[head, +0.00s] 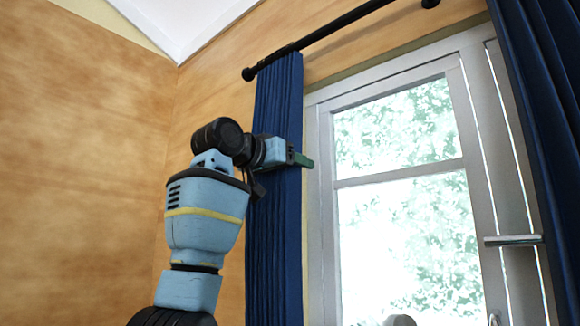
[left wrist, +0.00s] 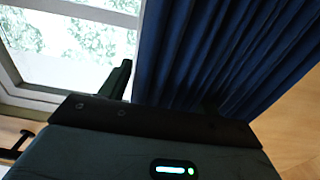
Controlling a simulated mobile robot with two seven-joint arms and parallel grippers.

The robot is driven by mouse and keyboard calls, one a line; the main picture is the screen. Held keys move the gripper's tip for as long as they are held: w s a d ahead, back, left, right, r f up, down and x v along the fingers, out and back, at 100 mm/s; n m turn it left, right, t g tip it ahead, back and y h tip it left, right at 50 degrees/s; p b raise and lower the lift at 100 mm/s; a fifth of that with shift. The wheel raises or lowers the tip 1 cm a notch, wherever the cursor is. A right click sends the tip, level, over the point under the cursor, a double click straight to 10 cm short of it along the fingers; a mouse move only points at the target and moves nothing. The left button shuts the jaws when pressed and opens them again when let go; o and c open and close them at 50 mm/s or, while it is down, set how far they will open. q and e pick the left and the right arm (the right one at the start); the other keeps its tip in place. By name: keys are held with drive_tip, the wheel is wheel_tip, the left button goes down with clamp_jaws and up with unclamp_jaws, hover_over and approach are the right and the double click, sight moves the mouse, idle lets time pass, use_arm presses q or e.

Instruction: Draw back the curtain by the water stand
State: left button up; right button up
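A dark blue curtain (head: 274,230) hangs bunched in a narrow strip at the left side of the window (head: 400,180). A second blue curtain (head: 545,90) hangs at the right edge of the head view. My left gripper (head: 303,160) is at the left curtain, its green fingertip reaching past the curtain's window-side edge. In the left wrist view the curtain (left wrist: 225,50) fills the right side, and one dark finger (left wrist: 117,80) stands beside its edge. My right gripper is not in view. No water stand shows.
A black curtain rod (head: 330,32) runs above the window, with its end knob near the left curtain. A metal handle (head: 513,240) sticks out from the window frame. Plywood wall (head: 80,150) fills the left. The glass between the curtains is uncovered.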

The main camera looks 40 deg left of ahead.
use_arm(q)
drive_tip(key=s, duration=0.7)
drive_tip(key=shift+s+a, duration=0.15)
drive_tip(key=shift+s, duration=0.25)
idle(0.4)
